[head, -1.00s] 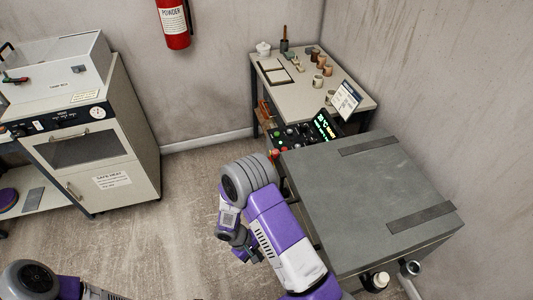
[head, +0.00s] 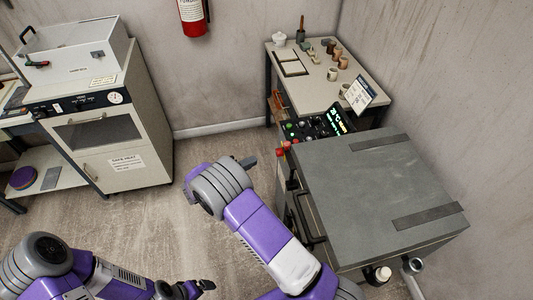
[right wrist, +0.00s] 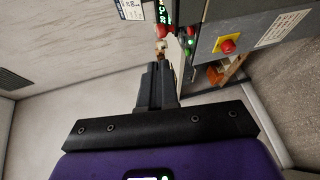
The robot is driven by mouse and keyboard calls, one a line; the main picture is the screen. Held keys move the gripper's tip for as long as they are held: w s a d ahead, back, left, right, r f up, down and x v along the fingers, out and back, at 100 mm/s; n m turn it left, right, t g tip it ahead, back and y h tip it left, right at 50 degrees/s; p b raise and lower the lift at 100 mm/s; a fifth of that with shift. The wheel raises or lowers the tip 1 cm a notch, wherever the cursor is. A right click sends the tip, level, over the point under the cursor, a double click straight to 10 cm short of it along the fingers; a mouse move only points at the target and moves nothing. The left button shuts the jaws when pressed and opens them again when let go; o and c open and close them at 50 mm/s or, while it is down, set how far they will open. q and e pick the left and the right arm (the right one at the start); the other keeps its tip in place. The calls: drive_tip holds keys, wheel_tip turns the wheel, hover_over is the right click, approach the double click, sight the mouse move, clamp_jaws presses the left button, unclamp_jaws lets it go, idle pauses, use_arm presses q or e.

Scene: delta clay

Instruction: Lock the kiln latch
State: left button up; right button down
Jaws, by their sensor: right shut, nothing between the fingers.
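The kiln (head: 355,180) is the grey box with a flat lid at the right in the head view. A dark bar handle (head: 308,222) is on its left side. A red part (head: 283,148) shows at its far left corner; I cannot tell whether it is the latch. My right gripper (head: 250,161) is shut and empty, left of that corner and apart from it. In the right wrist view its closed fingers (right wrist: 156,72) point towards the panel area. My left gripper (head: 205,285) is low in the head view, away from the kiln; its jaws are unclear.
A control panel (head: 310,127) with a lit display stands behind the kiln. A red button on a yellow plate (right wrist: 226,45) shows in the right wrist view. A table (head: 308,93) with several pots is at the back. A white oven (head: 118,140) stands left. Floor between is clear.

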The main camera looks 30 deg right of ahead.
sight(284, 145)
drive_tip(key=x, duration=1.3)
drive_tip(key=shift+d, duration=0.25)
drive_tip(key=shift+d+f, duration=0.1)
